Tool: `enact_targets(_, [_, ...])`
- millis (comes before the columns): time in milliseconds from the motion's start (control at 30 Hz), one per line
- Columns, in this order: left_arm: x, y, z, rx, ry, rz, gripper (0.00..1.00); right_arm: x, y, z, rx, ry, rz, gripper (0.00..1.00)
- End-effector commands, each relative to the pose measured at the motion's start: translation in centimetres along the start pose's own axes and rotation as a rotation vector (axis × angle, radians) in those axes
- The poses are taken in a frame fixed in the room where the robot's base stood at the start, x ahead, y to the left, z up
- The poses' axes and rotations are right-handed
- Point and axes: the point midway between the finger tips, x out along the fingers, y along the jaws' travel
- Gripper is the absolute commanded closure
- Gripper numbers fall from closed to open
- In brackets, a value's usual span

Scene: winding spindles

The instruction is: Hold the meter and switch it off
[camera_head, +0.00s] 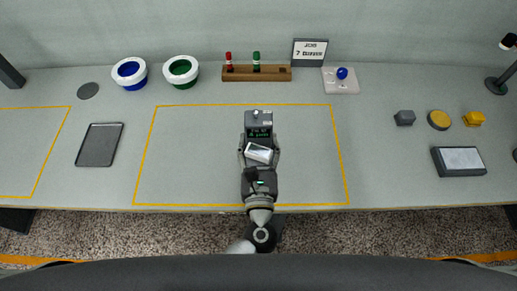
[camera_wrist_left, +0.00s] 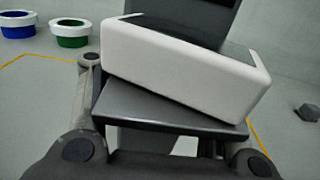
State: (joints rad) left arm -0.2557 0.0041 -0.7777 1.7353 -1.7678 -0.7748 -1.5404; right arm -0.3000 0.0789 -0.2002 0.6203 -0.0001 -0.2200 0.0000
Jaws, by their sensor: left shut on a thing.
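The meter (camera_head: 259,131) is a dark upright device with a green-lit display and a small pale knob on top. It stands in the middle of the yellow-outlined area of the bench. My left gripper (camera_head: 259,150) reaches it from the front edge, with a finger on each side, and is shut on it. A white-edged block (camera_head: 259,155) shows between the fingers at the meter's near side. In the left wrist view this white block (camera_wrist_left: 185,75) fills the middle, above a dark grey ledge, and hides much of the meter. My right gripper is not in view.
Blue (camera_head: 129,73) and green (camera_head: 181,71) bowls, a wooden rack (camera_head: 257,74), a sign (camera_head: 309,52) and a blue-knobbed plate (camera_head: 341,81) stand at the back. A dark tray (camera_head: 99,145) lies left; a grey-topped box (camera_head: 459,161) lies right. The outlined area around the meter is clear.

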Motion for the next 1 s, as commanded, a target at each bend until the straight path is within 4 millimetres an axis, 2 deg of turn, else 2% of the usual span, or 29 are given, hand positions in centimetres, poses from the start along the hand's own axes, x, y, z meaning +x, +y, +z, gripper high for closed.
enact_targets(1000, [6.3, -0.1, -5.3, -0.001, -0.004, 0.001, 0.81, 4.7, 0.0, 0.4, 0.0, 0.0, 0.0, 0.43])
